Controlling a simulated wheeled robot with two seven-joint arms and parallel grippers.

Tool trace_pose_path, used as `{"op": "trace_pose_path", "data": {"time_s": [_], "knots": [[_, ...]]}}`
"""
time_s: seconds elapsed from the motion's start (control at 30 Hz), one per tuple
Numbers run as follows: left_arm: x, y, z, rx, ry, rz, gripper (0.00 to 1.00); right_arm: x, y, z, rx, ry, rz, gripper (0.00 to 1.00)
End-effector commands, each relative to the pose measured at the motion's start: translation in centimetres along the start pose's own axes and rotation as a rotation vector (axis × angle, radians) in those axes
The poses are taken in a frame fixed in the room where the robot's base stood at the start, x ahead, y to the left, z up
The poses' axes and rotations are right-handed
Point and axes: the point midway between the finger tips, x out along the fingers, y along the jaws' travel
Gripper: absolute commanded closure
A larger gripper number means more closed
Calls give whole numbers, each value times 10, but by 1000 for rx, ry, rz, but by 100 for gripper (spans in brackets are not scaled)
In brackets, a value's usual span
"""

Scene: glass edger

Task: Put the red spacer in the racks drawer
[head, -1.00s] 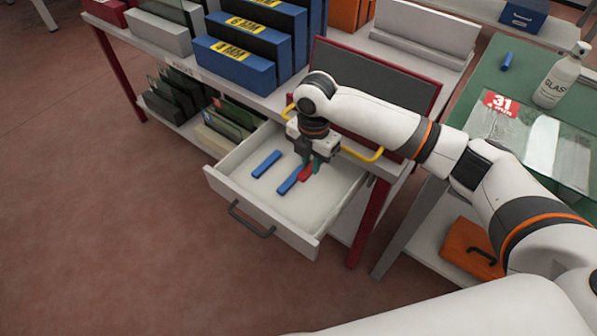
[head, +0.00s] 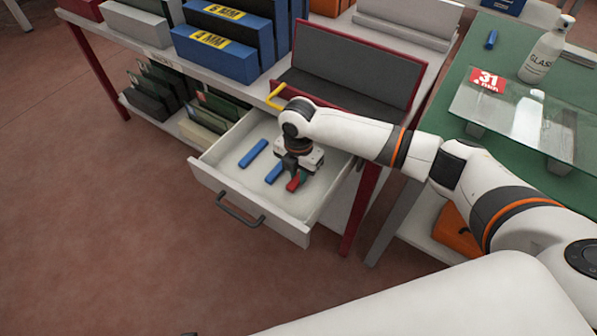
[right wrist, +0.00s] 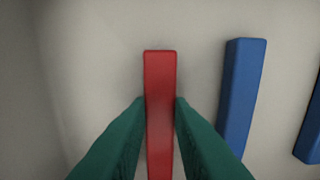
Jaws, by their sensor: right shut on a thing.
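The red spacer (head: 293,184) is held in my right gripper (head: 297,178), low inside the open drawer (head: 228,188) of the racks table. In the right wrist view the red spacer (right wrist: 160,75) stands out between the two green fingertips (right wrist: 160,108), which touch its sides. I cannot tell whether it touches the drawer floor. Two blue spacers lie in the drawer: one (head: 253,153) to the left, and one (head: 273,172) close beside the red one. The nearer blue spacer also shows in the right wrist view (right wrist: 241,90). My left gripper is out of view.
The drawer's front wall with its dark handle (head: 238,212) faces the open floor. Blue boxes (head: 215,55) and a grey-lined red stand (head: 345,70) are on the table above. A green bench with glass (head: 520,110) and a spray bottle (head: 545,52) stands right.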

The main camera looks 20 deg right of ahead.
Motion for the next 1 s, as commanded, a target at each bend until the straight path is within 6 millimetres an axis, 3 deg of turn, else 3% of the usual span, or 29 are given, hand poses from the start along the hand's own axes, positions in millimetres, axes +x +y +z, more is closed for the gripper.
{"op": "trace_pose_path", "data": {"time_s": [0.13,0.17,0.27,0.67,1.0], "knots": [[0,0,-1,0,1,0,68,3,0,0,0,-1,0,100],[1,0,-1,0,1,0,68,3,0,0,0,0,0,76],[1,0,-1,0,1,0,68,3,0,0,0,0,0,60],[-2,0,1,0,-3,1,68,-6,0,0,0,1,-1,59],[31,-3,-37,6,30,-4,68,-76,-1,-1,0,1,-3,59]]}}
